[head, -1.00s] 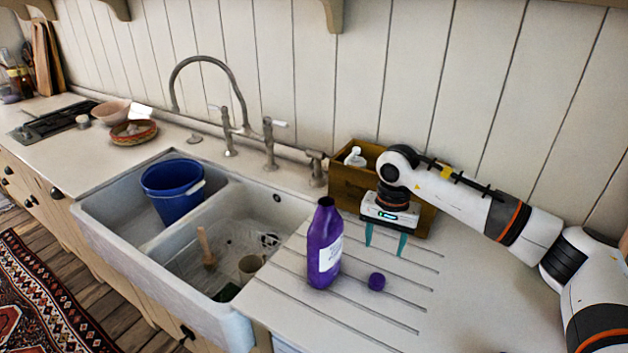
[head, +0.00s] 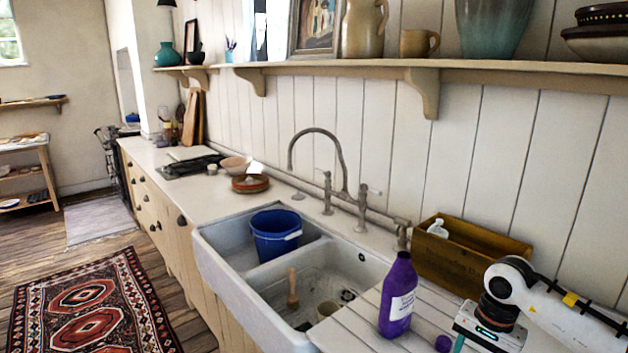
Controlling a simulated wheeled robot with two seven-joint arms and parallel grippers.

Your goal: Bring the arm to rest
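My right arm comes in from the right edge in the head view. Its gripper body shows at the lower right, above the drainboard, with the fingers (head: 468,346) running toward the bottom edge, so their tips are cut off. I cannot tell how far apart they are. A purple bottle (head: 398,297) stands upright and without a cap on the drainboard, left of the gripper and apart from it. A purple cap (head: 444,343) lies beside the bottle. My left gripper does not show.
A wooden box (head: 468,258) with a white bottle inside stands against the wall behind the gripper. The double sink (head: 237,210) holds a blue bucket (head: 275,234), a wooden-handled tool and a cup. A shelf (head: 380,68) with pottery runs above. The counter left of the sink is partly clear.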

